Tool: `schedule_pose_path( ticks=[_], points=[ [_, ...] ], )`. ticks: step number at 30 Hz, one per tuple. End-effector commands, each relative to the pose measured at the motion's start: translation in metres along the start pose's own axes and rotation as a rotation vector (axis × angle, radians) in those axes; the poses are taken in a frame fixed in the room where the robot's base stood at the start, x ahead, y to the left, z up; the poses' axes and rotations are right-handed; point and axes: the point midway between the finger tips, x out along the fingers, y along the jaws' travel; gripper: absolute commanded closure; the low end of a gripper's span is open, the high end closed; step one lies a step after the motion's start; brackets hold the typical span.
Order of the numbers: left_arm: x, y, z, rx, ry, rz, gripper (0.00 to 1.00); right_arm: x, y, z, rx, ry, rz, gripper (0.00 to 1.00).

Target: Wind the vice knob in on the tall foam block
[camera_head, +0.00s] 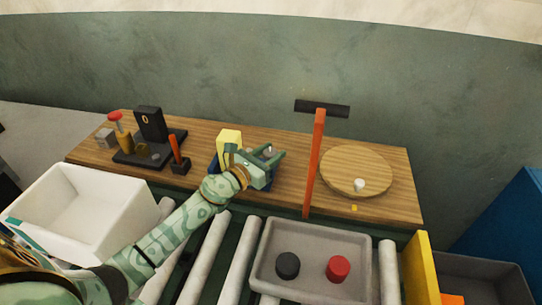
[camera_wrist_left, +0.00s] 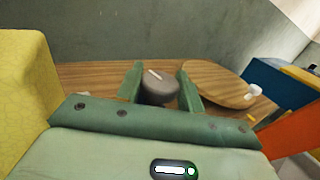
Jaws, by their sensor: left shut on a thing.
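The tall yellow foam block (camera_head: 229,140) stands upright in the dark blue vice (camera_head: 214,164) at the middle of the wooden bench; it also shows at the left edge of the wrist view (camera_wrist_left: 24,90). My left gripper (camera_head: 273,162) is just right of the block. In the wrist view its two green fingers (camera_wrist_left: 160,90) are shut on the round grey vice knob (camera_wrist_left: 158,87), which has a pale mark on top. My gripper hides most of the vice, so I cannot tell whether its jaw touches the block. My right gripper is not in view.
An orange post with a dark crossbar (camera_head: 314,160) stands right of the gripper. Beyond it is a round wooden board (camera_head: 345,170) with a small white piece. A black press (camera_head: 150,125) and red-orange lever (camera_head: 175,150) stand left. A grey tray (camera_head: 310,292) and white bin (camera_head: 125,205) are in front.

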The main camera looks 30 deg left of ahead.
Motion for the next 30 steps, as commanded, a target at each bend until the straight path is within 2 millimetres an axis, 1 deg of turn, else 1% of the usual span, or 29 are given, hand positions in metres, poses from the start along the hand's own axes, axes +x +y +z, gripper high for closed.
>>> schedule_pose_path(
  ticks=[4,5,6,7,15,17,19,20,23,30],
  points=[
    [0.0,0.0,0.001,0.0,0.0,0.002,0.85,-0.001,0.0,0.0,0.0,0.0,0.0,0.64],
    [0.0,0.0,0.001,0.0,0.0,0.002,0.57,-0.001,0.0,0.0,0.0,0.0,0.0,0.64],
    [0.0,0.0,0.001,0.0,0.0,0.002,0.46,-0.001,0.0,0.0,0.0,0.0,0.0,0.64],
    [0.0,0.0,0.001,0.0,0.0,0.002,0.44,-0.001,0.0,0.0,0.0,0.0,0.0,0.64],
    [-0.001,0.0,0.0,0.0,0.0,0.002,0.44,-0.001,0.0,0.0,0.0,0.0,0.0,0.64],
    [-0.004,0.0,0.0,0.0,0.001,0.003,0.44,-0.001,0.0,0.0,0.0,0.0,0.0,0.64],
    [-0.012,0.0,-0.001,-0.001,0.002,0.003,0.44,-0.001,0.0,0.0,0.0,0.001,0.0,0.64],
    [-0.017,0.0,-0.001,0.0,0.002,0.003,0.44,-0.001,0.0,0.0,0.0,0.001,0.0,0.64],
    [-0.039,0.0,-0.002,0.001,0.004,0.002,0.44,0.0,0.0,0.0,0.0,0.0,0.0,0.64],
    [-0.106,-0.001,-0.005,-0.001,0.005,0.002,0.44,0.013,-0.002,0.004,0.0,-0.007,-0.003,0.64]
  ],
)
